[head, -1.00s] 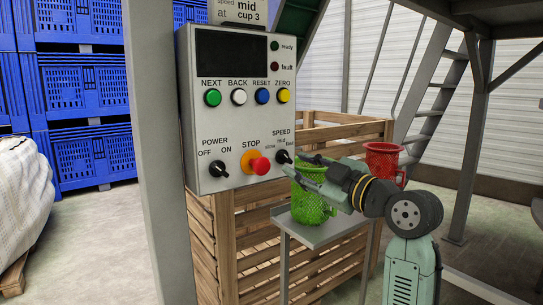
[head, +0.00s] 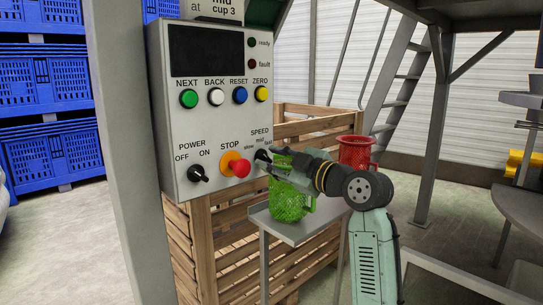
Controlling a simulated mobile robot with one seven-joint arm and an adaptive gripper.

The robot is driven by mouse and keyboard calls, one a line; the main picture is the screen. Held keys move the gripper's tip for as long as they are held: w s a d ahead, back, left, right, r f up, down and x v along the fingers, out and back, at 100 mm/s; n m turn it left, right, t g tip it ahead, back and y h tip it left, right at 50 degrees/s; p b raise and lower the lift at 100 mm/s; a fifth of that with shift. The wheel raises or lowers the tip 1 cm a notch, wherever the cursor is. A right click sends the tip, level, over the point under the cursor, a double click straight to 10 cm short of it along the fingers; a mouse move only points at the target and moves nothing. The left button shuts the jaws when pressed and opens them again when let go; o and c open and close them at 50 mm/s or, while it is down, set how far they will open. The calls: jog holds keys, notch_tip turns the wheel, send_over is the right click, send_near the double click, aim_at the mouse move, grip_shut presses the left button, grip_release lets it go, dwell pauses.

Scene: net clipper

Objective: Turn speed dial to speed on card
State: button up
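The grey control box (head: 205,130) fills the left-centre of the head view. The speed dial (head: 261,156), a small black knob, is at its lower right under the SPEED label, with slow, mid and fast marks around it.
The red stop button (head: 241,168) and power dial (head: 198,173) are left of the speed dial. A green mesh cup (head: 290,203) stands on a small shelf (head: 305,232) below my arm. A red cup (head: 357,151) is behind my arm.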

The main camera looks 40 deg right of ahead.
jog(key=shift+w, duration=0.45)
jog(key=shift+c, duration=0.3)
grip_shut()
